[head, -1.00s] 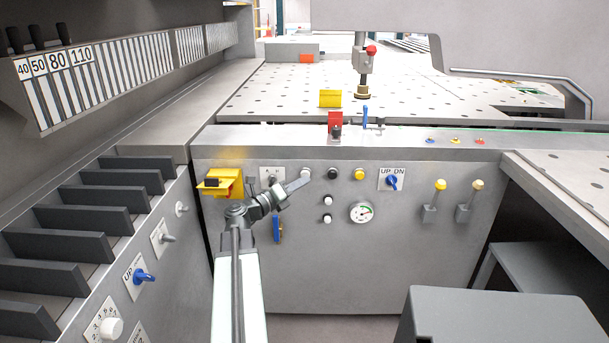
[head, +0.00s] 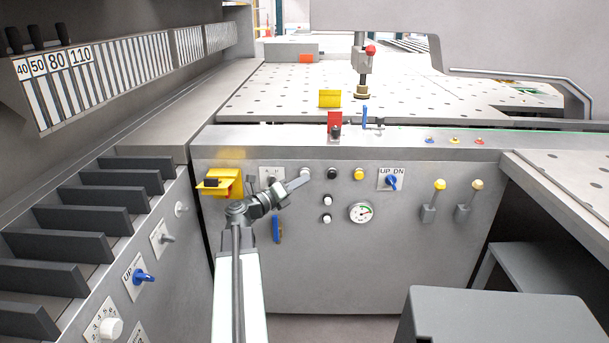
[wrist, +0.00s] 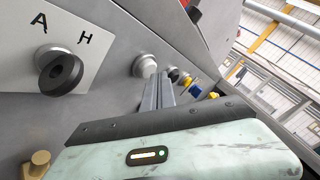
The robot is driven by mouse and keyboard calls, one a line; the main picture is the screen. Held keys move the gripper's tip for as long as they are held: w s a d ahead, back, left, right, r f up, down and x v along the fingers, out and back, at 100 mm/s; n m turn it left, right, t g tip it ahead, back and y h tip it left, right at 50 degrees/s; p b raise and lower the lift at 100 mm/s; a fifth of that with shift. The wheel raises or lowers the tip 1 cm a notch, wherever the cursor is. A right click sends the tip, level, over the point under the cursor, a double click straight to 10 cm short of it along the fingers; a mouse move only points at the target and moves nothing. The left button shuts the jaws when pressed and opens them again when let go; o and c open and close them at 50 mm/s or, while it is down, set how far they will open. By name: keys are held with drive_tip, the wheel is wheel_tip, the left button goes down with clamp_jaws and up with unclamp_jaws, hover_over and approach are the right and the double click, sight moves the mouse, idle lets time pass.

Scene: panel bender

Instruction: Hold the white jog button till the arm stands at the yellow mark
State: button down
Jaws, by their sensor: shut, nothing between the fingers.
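A white button (head: 305,173) sits at the top of the front panel, right of the A/H selector (head: 270,175). It also shows in the wrist view (wrist: 146,65). My gripper (head: 305,180) is shut and empty, its tips at this button. They appear to touch it, but they partly hide it and I cannot tell how far it is pressed. Above the perforated table (head: 280,95) stands a vertical arm (head: 361,75) with a red knob. A yellow block (head: 330,98), possibly the yellow mark, is left of the arm's foot, apart from it.
A black button (head: 332,173) and a yellow button (head: 359,174) are right of the white one. Two more white buttons (head: 327,200) and a gauge (head: 361,212) are below. A yellow-and-red switch (head: 220,183) is left. A grey box (head: 480,315) stands front right.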

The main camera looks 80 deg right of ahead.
drive_tip(key=shift+w+d, duration=0.1)
drive_tip(key=shift+d, duration=0.35)
idle(1.8)
drive_tip(key=shift+a, duration=0.85)
drive_tip(key=shift+a, duration=0.1)
drive_tip(key=a, duration=0.2)
drive_tip(key=s+a, duration=0.1)
drive_tip(key=a, duration=0.1)
drive_tip(key=shift+a, duration=0.4)
idle(0.3)
drive_tip(key=shift+s, duration=0.1)
